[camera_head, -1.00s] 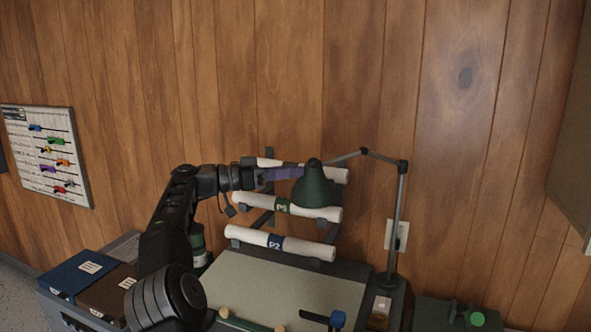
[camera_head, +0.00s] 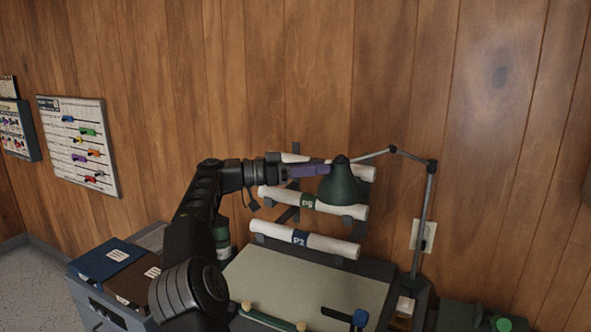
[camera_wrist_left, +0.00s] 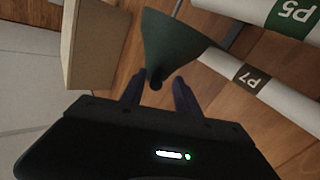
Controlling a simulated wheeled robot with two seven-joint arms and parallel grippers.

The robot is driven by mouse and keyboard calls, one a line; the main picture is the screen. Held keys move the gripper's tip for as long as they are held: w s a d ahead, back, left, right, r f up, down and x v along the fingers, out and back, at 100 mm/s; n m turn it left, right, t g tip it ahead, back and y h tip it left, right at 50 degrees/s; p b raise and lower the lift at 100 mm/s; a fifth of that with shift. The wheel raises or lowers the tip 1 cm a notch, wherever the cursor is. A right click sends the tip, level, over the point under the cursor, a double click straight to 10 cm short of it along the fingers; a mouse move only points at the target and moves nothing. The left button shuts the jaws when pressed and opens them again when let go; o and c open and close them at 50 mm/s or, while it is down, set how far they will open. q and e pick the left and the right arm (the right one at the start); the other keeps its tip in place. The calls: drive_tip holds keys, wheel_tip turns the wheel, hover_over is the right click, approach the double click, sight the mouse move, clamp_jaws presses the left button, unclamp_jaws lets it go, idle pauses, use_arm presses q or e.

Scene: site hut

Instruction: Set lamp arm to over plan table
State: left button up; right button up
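The desk lamp has a dark green conical shade (camera_head: 342,187), which also fills the upper middle of the left wrist view (camera_wrist_left: 172,45). Its jointed grey arm (camera_head: 431,168) runs right to a post at the plan table's right side. The plan table (camera_head: 310,284) has a pale sloping top; in the head view the shade shows above its back part, before the plan rolls. My left gripper (camera_head: 326,170) is at the shade's upper left. In the wrist view its purple fingers (camera_wrist_left: 158,94) are apart, with the shade's narrow top between them and gaps beside it. My right gripper is out of view.
Plan rolls (camera_head: 305,239) lie on a wall rack behind the shade, close to my left gripper. Binders (camera_head: 103,259) sit in a unit at the left. A socket (camera_head: 423,236) is behind the lamp post. Rods with coloured ends (camera_head: 268,318) lie along the table's front.

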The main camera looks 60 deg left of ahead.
use_arm(q)
drive_tip(key=p+v, duration=0.2)
drive_tip(key=v, duration=0.5)
drive_tip(key=shift+p, duration=0.3)
idle(0.5)
